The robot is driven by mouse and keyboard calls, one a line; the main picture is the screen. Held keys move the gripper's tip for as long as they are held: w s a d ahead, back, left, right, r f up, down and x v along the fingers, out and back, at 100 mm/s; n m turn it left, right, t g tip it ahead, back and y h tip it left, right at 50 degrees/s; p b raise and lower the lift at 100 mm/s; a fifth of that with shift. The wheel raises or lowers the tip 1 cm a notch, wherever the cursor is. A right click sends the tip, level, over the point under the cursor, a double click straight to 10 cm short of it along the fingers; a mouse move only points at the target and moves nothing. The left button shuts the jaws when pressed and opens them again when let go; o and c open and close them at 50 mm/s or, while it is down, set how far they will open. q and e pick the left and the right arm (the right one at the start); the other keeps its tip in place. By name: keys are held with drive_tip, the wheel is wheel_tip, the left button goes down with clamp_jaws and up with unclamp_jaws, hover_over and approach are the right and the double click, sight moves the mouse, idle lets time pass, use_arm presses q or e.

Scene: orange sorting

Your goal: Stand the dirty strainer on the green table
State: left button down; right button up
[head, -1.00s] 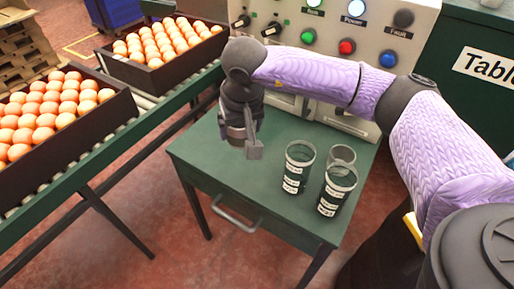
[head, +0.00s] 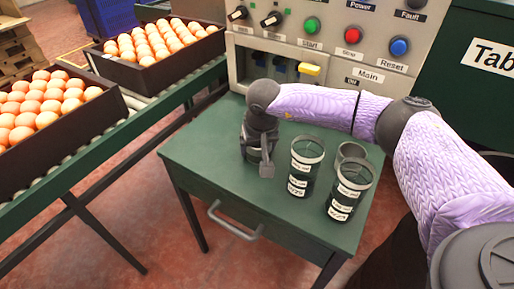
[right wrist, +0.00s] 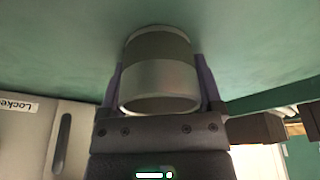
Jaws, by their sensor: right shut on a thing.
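My left gripper is not in view.
Three cup-like vessels stand close together right of my gripper: a labelled one (head: 306,165), another labelled one (head: 348,190) and one behind (head: 350,151). A control panel (head: 335,45) is behind the table.

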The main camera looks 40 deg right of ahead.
sight(261, 149)
drive_tip(key=shift+f, duration=0.1)
drive_tip(key=o, duration=1.2)
drive_tip(key=p+v, duration=0.7)
drive_tip(key=v, duration=0.5)
drive_tip(key=shift+r, duration=0.3)
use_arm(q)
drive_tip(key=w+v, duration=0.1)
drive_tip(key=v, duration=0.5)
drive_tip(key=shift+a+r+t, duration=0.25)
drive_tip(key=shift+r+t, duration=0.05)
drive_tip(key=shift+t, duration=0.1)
use_arm(e)
drive_tip(key=shift+f, duration=0.1)
